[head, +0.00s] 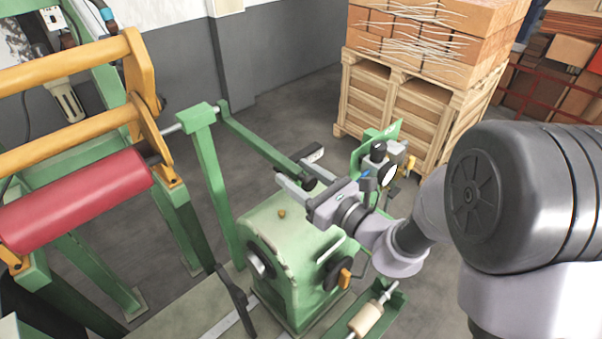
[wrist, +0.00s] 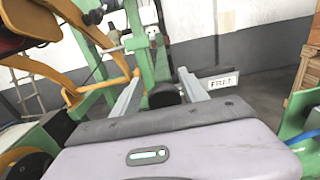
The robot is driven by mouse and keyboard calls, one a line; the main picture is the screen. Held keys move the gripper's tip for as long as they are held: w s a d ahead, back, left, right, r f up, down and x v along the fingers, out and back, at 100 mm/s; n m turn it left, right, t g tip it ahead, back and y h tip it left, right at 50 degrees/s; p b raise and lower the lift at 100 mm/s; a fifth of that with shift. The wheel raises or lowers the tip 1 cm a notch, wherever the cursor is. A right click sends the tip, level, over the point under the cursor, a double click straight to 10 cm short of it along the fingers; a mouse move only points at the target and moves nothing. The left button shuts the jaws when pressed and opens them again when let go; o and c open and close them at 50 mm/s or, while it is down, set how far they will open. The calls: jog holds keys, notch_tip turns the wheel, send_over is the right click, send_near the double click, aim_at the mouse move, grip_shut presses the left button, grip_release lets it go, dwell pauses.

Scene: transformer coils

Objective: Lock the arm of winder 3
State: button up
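A long green arm (head: 262,145) slopes down from a green post (head: 197,125) and ends in a dark round knob (head: 308,183). My gripper (head: 302,172) is at this end, with its two grey fingers apart on either side of the knob. A small white plate (wrist: 222,83) beside the right finger seems to read "FREE". No winder number is legible.
A green machine housing (head: 290,240) with an orange handle (head: 345,278) stands below my gripper. A red roll (head: 75,203) on a yellow frame is at the left. A wooden pallet crate (head: 400,110) with boxes stands behind. Open floor (head: 290,110) lies between them.

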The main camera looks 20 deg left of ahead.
jog(key=shift+s, duration=0.1)
jog(key=shift+d, duration=0.15)
jog(key=b+v, duration=0.5)
jog(key=v, duration=1.2)
